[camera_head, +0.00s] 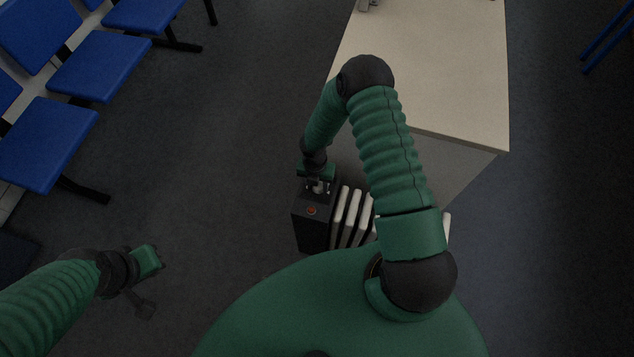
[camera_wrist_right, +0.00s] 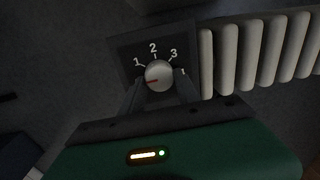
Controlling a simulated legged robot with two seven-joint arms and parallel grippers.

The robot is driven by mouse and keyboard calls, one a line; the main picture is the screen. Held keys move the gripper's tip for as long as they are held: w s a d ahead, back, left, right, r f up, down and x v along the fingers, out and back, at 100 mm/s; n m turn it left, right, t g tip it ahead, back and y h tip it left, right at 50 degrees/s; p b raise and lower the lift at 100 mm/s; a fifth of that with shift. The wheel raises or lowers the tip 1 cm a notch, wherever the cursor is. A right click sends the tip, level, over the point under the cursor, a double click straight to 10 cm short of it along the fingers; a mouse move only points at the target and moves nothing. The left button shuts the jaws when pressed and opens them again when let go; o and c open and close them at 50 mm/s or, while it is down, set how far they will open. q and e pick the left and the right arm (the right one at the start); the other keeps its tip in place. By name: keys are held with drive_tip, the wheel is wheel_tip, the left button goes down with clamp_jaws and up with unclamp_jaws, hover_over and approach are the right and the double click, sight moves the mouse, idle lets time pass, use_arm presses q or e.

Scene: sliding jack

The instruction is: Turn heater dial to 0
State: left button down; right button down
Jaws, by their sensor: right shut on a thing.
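The heater (camera_head: 310,228) stands on the floor, a dark control box with pale ribs to its right. Its round grey dial (camera_wrist_right: 158,75) shows in the right wrist view, with 1, 2 and 3 printed around it. The dial's red mark points left and slightly down, below the 1. No 0 is visible; the area beside the left finger is partly covered. My right gripper (camera_head: 318,186) is at the heater's top, its fingers on both sides of the dial and shut on it. My left gripper (camera_head: 146,285) is away over the floor at lower left; its jaw opening is unclear.
A pale table (camera_head: 430,70) stands just beyond the heater. Blue seats (camera_head: 95,65) line the upper left. A small orange-red round part (camera_head: 311,211) is on the heater's top. The dark floor between seats and heater is clear.

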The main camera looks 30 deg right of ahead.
drive_tip(key=shift+w+d+r+n, duration=0.1)
drive_tip(key=shift+w+d+n, duration=0.1)
drive_tip(key=shift+n, duration=0.6)
drive_tip(key=c, duration=1.3)
unclamp_jaws()
drive_tip(key=o, duration=0.4)
drive_tip(key=r, duration=0.5)
drive_tip(key=r+p, duration=0.1)
drive_tip(key=r, duration=1)
drive_tip(key=shift+w+a+r+p, duration=0.25)
drive_tip(key=shift+a+p, duration=0.1)
drive_tip(key=shift+p, duration=0.05)
